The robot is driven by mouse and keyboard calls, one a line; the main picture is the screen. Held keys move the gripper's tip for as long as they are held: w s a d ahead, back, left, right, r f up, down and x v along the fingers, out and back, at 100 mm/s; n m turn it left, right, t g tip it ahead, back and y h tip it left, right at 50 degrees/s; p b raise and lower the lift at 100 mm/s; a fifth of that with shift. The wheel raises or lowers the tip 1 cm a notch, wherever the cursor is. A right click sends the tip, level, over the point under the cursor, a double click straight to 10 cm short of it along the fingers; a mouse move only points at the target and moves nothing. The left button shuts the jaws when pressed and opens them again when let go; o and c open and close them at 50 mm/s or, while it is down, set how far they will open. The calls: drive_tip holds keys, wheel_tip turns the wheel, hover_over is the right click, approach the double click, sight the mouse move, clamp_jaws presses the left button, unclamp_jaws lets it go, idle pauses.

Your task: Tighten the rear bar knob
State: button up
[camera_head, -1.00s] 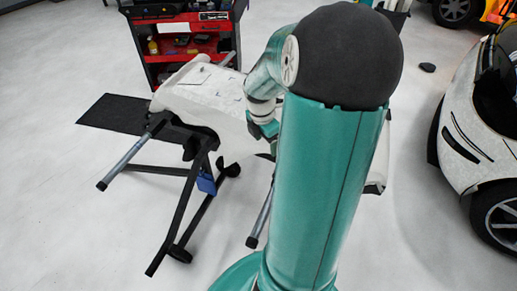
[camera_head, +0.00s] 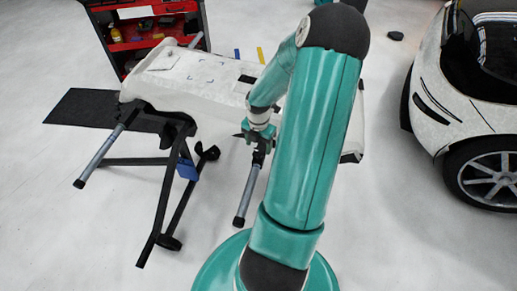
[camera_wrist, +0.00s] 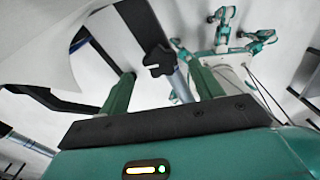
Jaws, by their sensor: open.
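A black lobed knob (camera_wrist: 159,61) sits on a grey bar (camera_wrist: 180,86) in the wrist view. My gripper (camera_wrist: 163,76) is open, with the knob ahead of and roughly between its two green fingers; I see no contact. In the head view my gripper (camera_head: 258,142) is at the near side of the stand, by the upper end of the right grey bar (camera_head: 246,196). The knob is hard to make out there, small and partly hidden by my gripper. A second grey bar (camera_head: 104,155) sticks out at the left of the stand.
A white panel (camera_head: 190,85) lies on the black-legged stand (camera_head: 165,205). A red tool cart (camera_head: 125,35) stands behind, and a white car (camera_head: 455,120) is at the right. A black mat (camera_head: 80,107) lies at the left. The floor in front is clear.

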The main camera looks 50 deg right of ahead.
sight(259, 151)
drive_tip(key=shift+f, duration=1.55)
drive_tip(key=c, duration=1)
